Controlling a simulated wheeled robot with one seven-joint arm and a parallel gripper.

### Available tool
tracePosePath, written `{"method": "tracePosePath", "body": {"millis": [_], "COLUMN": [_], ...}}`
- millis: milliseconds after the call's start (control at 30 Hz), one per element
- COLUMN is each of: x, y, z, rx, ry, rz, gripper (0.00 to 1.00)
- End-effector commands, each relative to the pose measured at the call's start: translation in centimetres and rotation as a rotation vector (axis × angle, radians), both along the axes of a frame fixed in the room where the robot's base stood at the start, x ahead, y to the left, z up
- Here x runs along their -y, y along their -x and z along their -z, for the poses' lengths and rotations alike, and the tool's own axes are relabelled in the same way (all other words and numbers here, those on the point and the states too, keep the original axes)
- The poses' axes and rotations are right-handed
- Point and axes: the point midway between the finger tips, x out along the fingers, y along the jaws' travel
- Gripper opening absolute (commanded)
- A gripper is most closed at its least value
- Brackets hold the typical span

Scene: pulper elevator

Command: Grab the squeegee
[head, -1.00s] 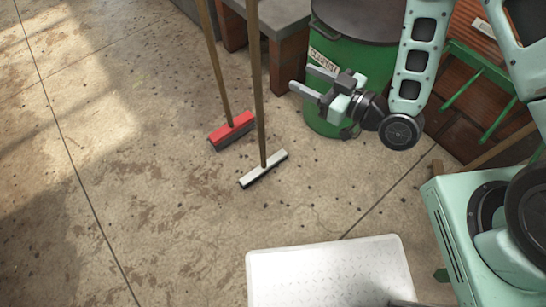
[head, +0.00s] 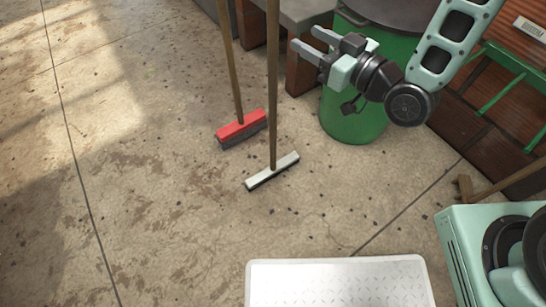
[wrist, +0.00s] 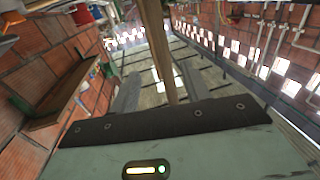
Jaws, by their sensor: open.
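The squeegee has a pale metal head (head: 272,171) resting on the floor and a long wooden handle (head: 272,100) standing nearly upright, its top out of the head view. My gripper (head: 306,40) is open and empty, just right of the handle in the head view, fingers pointing left toward it. In the wrist view a wooden handle (wrist: 157,45) runs down between the two open fingers (wrist: 158,92) in the picture. I cannot tell whether it lies between the fingertips or beyond them.
A red-headed broom (head: 241,129) stands just left of the squeegee. A green barrel (head: 353,115) stands behind my gripper, beside a brick-legged counter (head: 303,72). A white textured plate (head: 340,284) is in front. The floor at left is clear.

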Motion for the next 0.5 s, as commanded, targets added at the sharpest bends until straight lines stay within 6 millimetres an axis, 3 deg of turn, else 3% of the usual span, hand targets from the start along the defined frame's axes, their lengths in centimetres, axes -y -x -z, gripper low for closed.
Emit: {"method": "tracePosePath", "body": {"millis": [500], "x": [-3.9], "y": [-3.7], "z": [0.0], "rx": [-0.001], "ry": [0.000], "rz": [0.001], "gripper": [0.47]}}
